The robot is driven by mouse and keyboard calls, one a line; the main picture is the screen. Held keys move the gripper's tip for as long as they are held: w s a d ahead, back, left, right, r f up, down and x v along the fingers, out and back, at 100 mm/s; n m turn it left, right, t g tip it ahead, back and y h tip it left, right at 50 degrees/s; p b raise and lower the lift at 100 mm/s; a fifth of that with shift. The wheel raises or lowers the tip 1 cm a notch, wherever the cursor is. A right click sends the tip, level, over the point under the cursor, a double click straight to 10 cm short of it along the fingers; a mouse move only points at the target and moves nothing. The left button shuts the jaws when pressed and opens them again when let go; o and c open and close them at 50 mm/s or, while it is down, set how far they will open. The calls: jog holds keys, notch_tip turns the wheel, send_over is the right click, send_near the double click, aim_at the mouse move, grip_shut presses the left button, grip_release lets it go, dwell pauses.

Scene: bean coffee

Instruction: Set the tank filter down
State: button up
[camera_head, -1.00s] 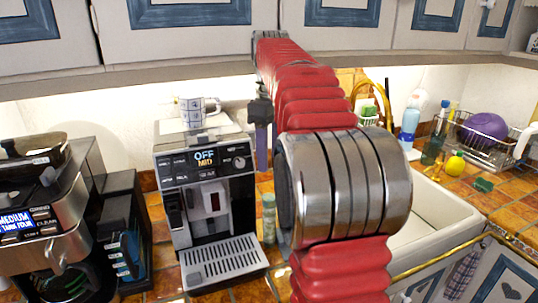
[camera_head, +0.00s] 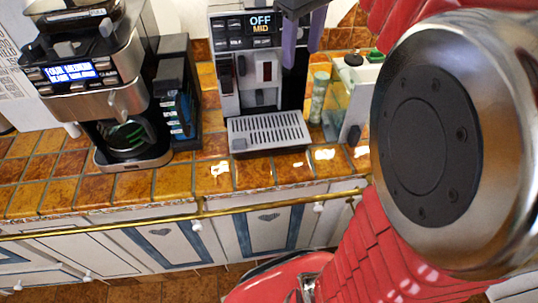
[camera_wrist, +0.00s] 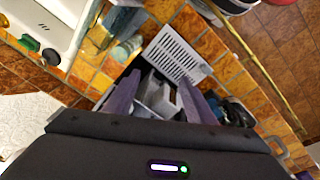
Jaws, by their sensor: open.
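My gripper (camera_head: 302,68) hangs in front of the upper right of the espresso machine (camera_head: 226,75), its two purple fingers apart. In the wrist view my gripper (camera_wrist: 160,88) is also open, with grey boxy shapes visible beyond the gap; these look like part of the machine. I cannot pick out the tank filter with certainty.
A small greenish jar (camera_head: 319,97) stands between the machine and the clear tank. The drip tray (camera_head: 268,131) juts out at the machine's front. A coffee maker (camera_head: 95,80) stands at the left. Tiled counter (camera_head: 180,183) is free along the front edge.

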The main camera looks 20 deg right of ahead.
jog(key=s+a+f+m+t, duration=0.3)
jog(key=s+a+f, duration=1)
jog(key=s+a, duration=0.1)
jog(key=shift+s+m+t+y, duration=0.3)
jog(key=shift+s+t, duration=0.1)
jog(key=shift+s, duration=0.25)
jog(key=shift+a, duration=0.1)
jog(key=shift+c, duration=0.4)
